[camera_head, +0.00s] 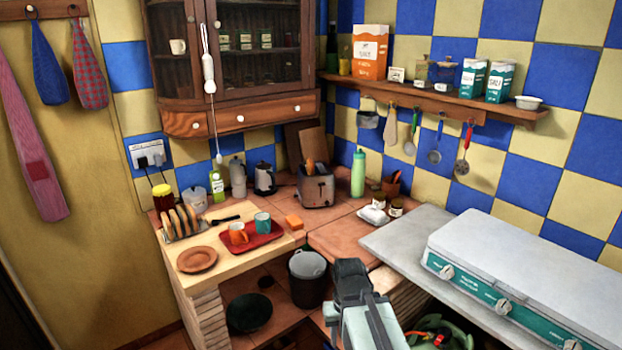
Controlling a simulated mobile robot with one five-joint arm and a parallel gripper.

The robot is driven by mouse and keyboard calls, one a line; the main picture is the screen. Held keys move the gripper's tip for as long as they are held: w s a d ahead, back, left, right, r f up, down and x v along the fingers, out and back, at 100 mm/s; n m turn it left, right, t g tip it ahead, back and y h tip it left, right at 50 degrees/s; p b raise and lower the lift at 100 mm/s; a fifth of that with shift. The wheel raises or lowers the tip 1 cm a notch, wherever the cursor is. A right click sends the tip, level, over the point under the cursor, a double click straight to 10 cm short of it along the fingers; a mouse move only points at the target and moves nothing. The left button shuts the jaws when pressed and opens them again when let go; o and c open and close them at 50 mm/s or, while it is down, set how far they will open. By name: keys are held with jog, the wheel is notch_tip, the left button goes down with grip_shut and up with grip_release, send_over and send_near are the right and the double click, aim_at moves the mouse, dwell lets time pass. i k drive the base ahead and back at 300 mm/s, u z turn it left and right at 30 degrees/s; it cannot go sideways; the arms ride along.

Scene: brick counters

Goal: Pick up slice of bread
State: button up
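Several slices of bread (183,221) stand upright in a row, apparently in a rack, on the left part of the counter. What look like bread slices (311,166) also stick out of the top of the silver toaster (316,190) in the back corner. My gripper (349,270) is at bottom centre, in front of the counter and well to the right of the bread row. It appears apart from the bread. Its fingers are dark and small here, and their opening is not clear.
A brown plate (197,260) lies in front of the bread. A red tray (264,238) holds an orange mug (238,233) and a teal mug (262,223). A grey bin (307,279) stands below the counter.

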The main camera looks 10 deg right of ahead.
aim_at(310, 165)
jog(key=u, duration=0.5)
jog(key=i, duration=1.4)
jog(key=z, duration=0.6)
jog(key=k, duration=0.65)
jog(key=z, duration=0.25)
jog(key=i, duration=0.65)
jog(key=u, duration=0.15)
